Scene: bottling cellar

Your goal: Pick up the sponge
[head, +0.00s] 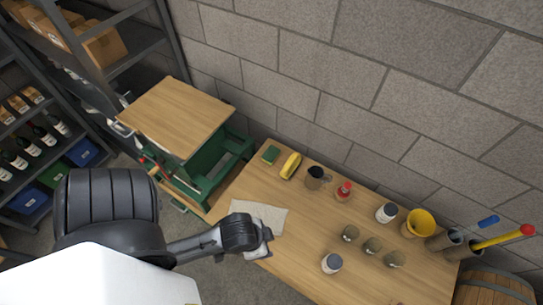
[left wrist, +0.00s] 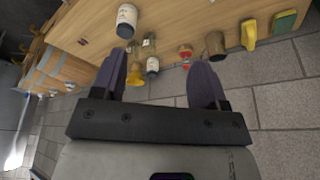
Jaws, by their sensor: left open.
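The sponge (head: 271,155), a small block with a green top, lies at the back left end of the wooden table, beside a yellow object. In the left wrist view the sponge (left wrist: 284,22) is at the upper right, showing green and yellow. My left gripper (head: 263,238) is over the table's left front part, near the pale cloth and well apart from the sponge. In the left wrist view its two fingers (left wrist: 160,62) are spread with nothing between them. My right gripper is in neither view.
The yellow object (head: 291,166) and a dark mug (head: 317,178) stand near the sponge. A red-topped bottle (head: 344,190), several jars and a yellow funnel (head: 419,222) are further right. A pale cloth (head: 262,213) lies at front left. A block wall is behind.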

